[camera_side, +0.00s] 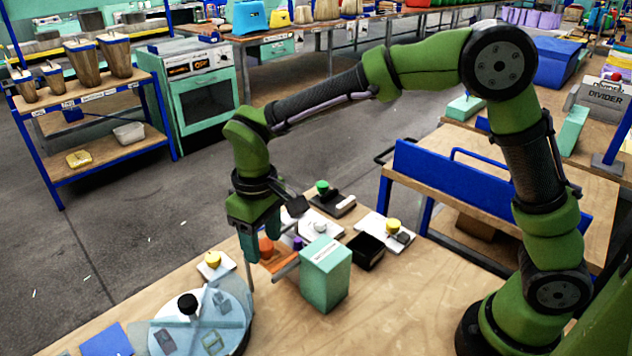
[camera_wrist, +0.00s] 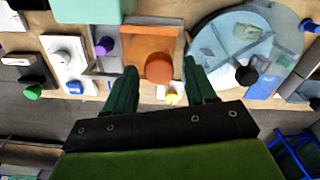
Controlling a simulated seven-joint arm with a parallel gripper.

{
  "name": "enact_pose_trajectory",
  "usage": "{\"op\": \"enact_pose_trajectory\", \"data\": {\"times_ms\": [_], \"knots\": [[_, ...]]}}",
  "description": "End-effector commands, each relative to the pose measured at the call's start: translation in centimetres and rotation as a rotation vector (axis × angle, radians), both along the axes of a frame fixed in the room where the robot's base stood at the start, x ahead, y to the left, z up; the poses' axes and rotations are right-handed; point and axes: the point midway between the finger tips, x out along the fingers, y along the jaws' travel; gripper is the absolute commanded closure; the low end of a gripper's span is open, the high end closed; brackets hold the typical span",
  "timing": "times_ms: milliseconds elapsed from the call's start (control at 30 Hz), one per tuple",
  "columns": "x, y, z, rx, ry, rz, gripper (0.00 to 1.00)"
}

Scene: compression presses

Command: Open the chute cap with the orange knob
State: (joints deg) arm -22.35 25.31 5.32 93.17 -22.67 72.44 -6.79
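The chute cap (camera_wrist: 151,38) is a flat orange plate with a round orange knob (camera_wrist: 159,68) on its near end in the wrist view. In the side view the knob (camera_side: 266,247) shows partly behind a finger, with the orange plate (camera_side: 281,263) to its lower right. My gripper (camera_wrist: 160,66) is open and points down over the knob. One finger is on each side of the knob, with a visible gap on both sides in the wrist view. In the side view my gripper (camera_side: 262,247) is low at the knob; contact cannot be told.
A teal box (camera_side: 325,275) stands right of the cap. A clear-covered disc with a black knob (camera_wrist: 246,75) lies to the right. Yellow (camera_wrist: 172,97) and green (camera_wrist: 33,92) knobs are nearby. Front table wood is clear.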

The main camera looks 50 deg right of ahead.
Motion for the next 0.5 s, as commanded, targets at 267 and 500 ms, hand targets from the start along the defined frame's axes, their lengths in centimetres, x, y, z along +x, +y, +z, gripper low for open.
{"op": "enact_pose_trajectory", "data": {"times_ms": [267, 500], "knots": [[0.0, -0.1, 0.0, -0.001, 0.001, 0.0, 0.4], [0.1, 0.0, 2.0, 0.0, -0.005, 0.0, 0.4]]}}
